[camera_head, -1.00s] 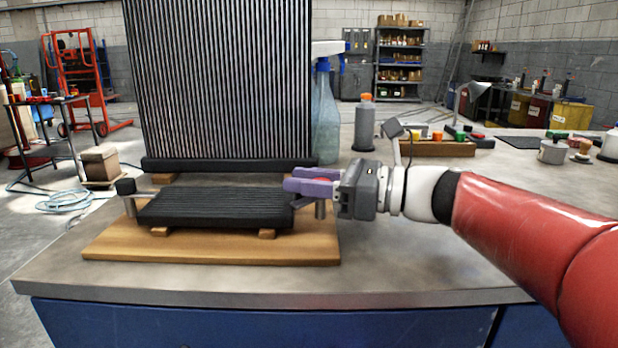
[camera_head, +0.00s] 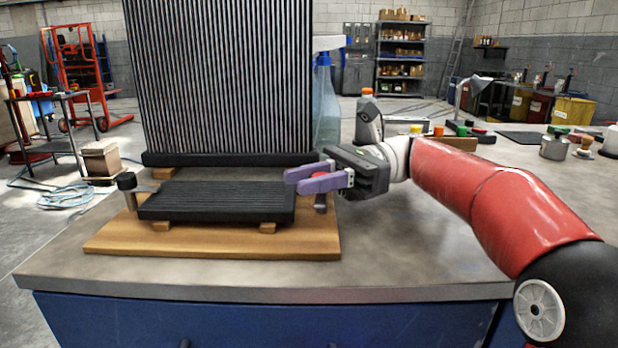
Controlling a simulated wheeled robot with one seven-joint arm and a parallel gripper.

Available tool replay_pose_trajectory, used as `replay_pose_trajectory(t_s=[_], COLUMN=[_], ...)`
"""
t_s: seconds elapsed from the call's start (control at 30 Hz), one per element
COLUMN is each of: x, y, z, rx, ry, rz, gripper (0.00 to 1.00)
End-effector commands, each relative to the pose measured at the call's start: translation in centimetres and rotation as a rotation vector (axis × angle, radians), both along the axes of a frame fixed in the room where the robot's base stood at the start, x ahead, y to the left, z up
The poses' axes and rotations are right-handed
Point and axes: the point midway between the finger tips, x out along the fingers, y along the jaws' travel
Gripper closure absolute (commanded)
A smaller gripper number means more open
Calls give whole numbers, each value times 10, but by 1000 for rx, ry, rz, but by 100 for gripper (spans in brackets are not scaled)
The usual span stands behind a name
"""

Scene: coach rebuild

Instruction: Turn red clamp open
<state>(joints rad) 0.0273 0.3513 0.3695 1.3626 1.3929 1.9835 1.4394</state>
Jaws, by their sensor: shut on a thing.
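The red clamp (camera_head: 319,175) stands on a short post at the right end of the black ribbed block. My gripper (camera_head: 312,180) comes in from the right with its two purple fingers on either side of the red clamp, shut on it. Only a little red shows between the fingers; most of the clamp and its arm are hidden. The black ribbed block (camera_head: 215,203) lies flat on a wooden board (camera_head: 200,245). A black-knobbed clamp (camera_head: 127,182) stands at the block's left end.
A tall ribbed panel (camera_head: 220,80) stands upright behind the block. A spray bottle (camera_head: 326,105) and a grey bottle with an orange cap (camera_head: 368,118) stand behind my gripper. The bench top (camera_head: 420,260) is clear at the front right.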

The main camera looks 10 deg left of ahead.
Motion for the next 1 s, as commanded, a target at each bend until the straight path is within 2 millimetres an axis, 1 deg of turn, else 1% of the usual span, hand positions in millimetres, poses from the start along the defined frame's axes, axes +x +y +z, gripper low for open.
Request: replay_pose_trajectory(t_s=[0.3,0.8,0.83,0.97,1.0], x=[-1,-2,-2,-2,-2], y=[-1,0,0,0,0], z=[0,0,0,0,0], rx=[1,-1,-1,-1,-1], ry=[0,-1,-1,-1,-1], rz=[80,93,93,93,92], gripper=[96,96,71,54,52])
